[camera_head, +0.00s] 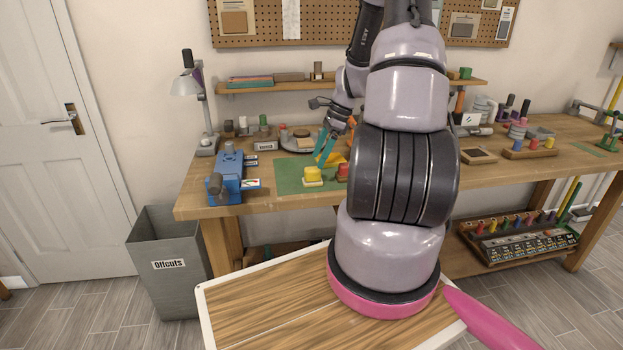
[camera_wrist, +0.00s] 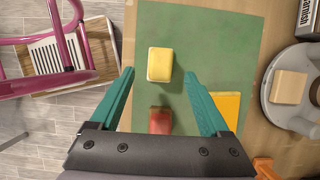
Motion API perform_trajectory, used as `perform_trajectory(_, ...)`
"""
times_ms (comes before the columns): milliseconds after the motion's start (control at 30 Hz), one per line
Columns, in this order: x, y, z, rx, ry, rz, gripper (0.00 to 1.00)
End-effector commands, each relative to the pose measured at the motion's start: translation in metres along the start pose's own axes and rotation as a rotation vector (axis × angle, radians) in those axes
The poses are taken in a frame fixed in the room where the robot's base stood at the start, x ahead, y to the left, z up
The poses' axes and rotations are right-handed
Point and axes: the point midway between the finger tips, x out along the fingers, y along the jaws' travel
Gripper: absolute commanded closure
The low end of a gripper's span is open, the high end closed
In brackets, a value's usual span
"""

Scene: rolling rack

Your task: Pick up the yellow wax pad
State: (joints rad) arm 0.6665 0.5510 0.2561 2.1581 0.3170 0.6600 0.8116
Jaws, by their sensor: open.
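The yellow wax pad (camera_head: 312,174) is a small rounded yellow block with a pale base. It sits on the green mat (camera_head: 289,184) near the front of the workbench. In the wrist view the yellow wax pad (camera_wrist: 159,64) lies ahead, between the lines of the two teal fingers. My gripper (camera_wrist: 158,74) is open and empty, with a fingertip towards each side of the pad. In the head view my gripper (camera_head: 322,160) is above the mat, just behind and right of the pad. I cannot tell the exact height gap.
A red block (camera_wrist: 160,121) stands close to the pad, nearer my gripper's palm in the wrist view. A flat yellow piece (camera_wrist: 226,107) lies beside the right finger. A blue tool (camera_head: 230,172) stands left of the mat. A grey round stand (camera_wrist: 291,88) is at the right.

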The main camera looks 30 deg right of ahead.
Motion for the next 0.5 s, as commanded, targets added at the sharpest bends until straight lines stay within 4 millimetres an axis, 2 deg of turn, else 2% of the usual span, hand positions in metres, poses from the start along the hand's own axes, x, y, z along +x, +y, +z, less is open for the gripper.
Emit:
perform_trajectory(167,0.014,0.000,0.001,0.001,-0.001,0.001,0.20)
perform_trajectory(400,0.049,-0.001,0.002,-0.001,-0.001,0.002,0.20)
perform_trajectory(500,0.056,-0.001,0.002,-0.001,0.000,0.000,0.20)
